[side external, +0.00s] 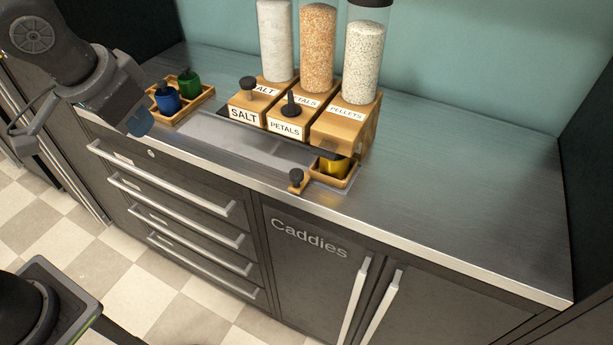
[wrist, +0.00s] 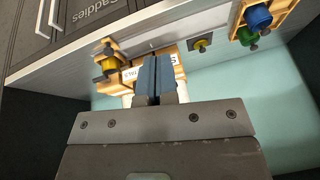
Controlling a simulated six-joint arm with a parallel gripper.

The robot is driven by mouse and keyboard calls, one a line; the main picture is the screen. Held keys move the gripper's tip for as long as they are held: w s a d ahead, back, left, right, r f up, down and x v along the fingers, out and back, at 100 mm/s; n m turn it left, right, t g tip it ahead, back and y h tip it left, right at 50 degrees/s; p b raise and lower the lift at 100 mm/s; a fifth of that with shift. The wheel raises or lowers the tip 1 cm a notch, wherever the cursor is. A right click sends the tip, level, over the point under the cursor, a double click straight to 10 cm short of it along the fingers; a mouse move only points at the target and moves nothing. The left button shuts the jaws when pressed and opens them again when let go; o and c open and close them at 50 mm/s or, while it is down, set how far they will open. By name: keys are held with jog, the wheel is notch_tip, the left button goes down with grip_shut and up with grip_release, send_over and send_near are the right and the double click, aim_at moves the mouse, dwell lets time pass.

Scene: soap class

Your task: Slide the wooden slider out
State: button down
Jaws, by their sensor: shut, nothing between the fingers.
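Three wooden dispenser blocks with clear tubes stand on the steel counter, labelled SALT (side external: 243,115), PETALS (side external: 285,129) and PELLETS (side external: 338,128). Dark knobs show on the SALT and PETALS blocks; none shows on PELLETS. A small wooden carrier (side external: 315,183) with a dark knob holds a yellow cup (side external: 334,166) below PELLETS, partly hidden by that block. The carrier also shows in the wrist view (wrist: 104,50). I cannot tell which part is the slider. My gripper (side external: 140,122) is shut and empty, above the counter's left front edge, apart from the blocks. Its blue fingers show in the wrist view (wrist: 157,62).
A wooden tray (side external: 205,98) with a blue cup (side external: 167,100) and a green cup (side external: 189,84) stands behind my gripper. A recessed metal track (side external: 225,140) runs along the counter before the blocks. The counter's right side (side external: 450,190) is clear. Drawer handles (side external: 190,190) project below.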

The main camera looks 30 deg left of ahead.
jog(key=w+d+f+m+t+y, duration=0.1)
jog(key=w+d+f, duration=0.1)
jog(key=d, duration=0.6)
jog(key=w+d+f+m, duration=0.1)
jog(key=w+d+f, duration=0.15)
jog(key=d, duration=0.55)
jog(key=w+d+f+m+t+y, duration=0.1)
jog(key=w+d+f, duration=0.15)
jog(key=d, duration=0.55)
send_near(304, 180)
notch_tip(304, 180, down, 3)
jog(key=shift+w+a, duration=0.1)
jog(key=shift+w, duration=0.55)
jog(key=a, duration=3.1)
jog(key=shift+d, duration=0.1)
